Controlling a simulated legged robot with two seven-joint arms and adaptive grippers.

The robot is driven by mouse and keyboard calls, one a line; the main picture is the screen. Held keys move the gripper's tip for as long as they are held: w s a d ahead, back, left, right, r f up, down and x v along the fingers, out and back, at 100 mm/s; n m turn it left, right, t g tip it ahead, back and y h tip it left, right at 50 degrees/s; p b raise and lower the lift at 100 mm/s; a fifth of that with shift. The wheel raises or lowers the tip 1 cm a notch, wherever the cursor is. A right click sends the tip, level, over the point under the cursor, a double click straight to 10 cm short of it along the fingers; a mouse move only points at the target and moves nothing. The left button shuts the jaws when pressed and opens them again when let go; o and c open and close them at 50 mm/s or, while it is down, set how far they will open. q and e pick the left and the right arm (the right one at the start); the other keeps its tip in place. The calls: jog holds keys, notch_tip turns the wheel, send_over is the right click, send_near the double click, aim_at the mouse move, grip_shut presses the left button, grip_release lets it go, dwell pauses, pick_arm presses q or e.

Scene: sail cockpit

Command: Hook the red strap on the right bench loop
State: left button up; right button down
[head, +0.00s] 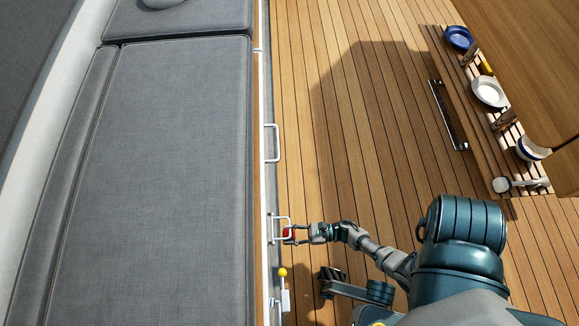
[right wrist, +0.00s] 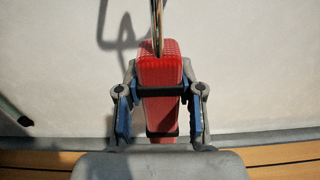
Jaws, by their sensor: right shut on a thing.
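My right gripper (head: 299,233) is at the bench side and shut on the red strap (head: 289,234). In the right wrist view the red strap piece (right wrist: 160,72) has a ridged top and sits between the two fingers of the gripper (right wrist: 160,95). A thin metal bar (right wrist: 157,22) rises at its top; I cannot tell whether it is a hook or the loop. In the head view a white loop (head: 280,217) on the bench side is right at the red piece. I cannot tell whether they are joined.
A second white loop (head: 272,143) is farther up the bench side. A lever with a yellow knob (head: 283,272) stands close below my gripper. The grey bench cushion (head: 170,170) is at left. A slatted table (head: 458,85) with dishes is at right; the wooden floor (head: 330,120) between is clear.

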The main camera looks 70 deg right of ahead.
jog(key=c, duration=0.7)
grip_release()
jog(key=shift+o, duration=0.2)
jog(key=shift+f, duration=0.1)
jog(key=shift+s+d, duration=0.1)
jog(key=shift+s, duration=0.2)
jog(key=v, duration=1.1)
jog(key=shift+s, duration=0.15)
